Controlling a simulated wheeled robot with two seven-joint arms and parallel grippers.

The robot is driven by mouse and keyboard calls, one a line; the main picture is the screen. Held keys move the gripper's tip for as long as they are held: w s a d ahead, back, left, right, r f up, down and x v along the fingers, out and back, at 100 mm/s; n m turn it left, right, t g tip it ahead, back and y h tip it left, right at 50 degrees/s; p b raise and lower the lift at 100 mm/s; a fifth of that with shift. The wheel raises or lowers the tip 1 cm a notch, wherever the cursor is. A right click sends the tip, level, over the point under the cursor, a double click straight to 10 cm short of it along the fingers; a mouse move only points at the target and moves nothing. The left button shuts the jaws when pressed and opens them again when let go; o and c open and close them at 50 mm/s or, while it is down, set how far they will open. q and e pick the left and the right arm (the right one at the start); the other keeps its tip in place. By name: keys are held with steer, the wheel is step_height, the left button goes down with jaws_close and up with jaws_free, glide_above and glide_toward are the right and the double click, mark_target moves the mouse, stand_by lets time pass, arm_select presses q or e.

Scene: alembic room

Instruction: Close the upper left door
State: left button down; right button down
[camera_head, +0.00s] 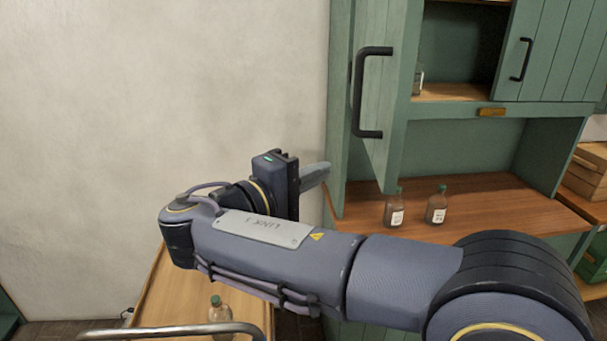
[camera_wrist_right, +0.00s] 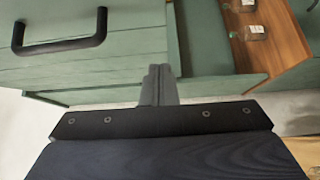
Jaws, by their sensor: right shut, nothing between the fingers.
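The upper left door (camera_head: 384,95) is a green panel with a black bar handle (camera_head: 358,92). It stands swung open, out from the upper left of the green cabinet, and the shelf space behind it shows. My right gripper (camera_head: 316,174) is shut and empty, below and left of the door's lower edge. In the right wrist view the shut fingers (camera_wrist_right: 158,84) are close to the green door (camera_wrist_right: 95,60), with its handle (camera_wrist_right: 62,45) at the upper left. I cannot tell if they touch. My left gripper is not in view.
The upper right door (camera_head: 553,50) is in its frame. Two brown bottles (camera_head: 395,208) (camera_head: 437,205) stand on the wooden counter (camera_head: 480,190) below. A small table (camera_head: 175,295) with a bottle (camera_head: 220,315) is at the lower left. Boxes (camera_head: 590,170) are stacked at the right.

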mark_target(373, 160)
steer(key=d, duration=0.2)
steer(key=w+d+p, duration=0.1)
steer(key=d, duration=0.1)
steer(key=w+d, duration=0.1)
steer(key=d, duration=0.1)
steer(key=shift+d+r+p, duration=0.1)
steer(key=shift+d+p, duration=0.15)
steer(key=shift+p, duration=0.05)
steer(key=shift+d, duration=0.3)
steer(key=shift+d, duration=0.2)
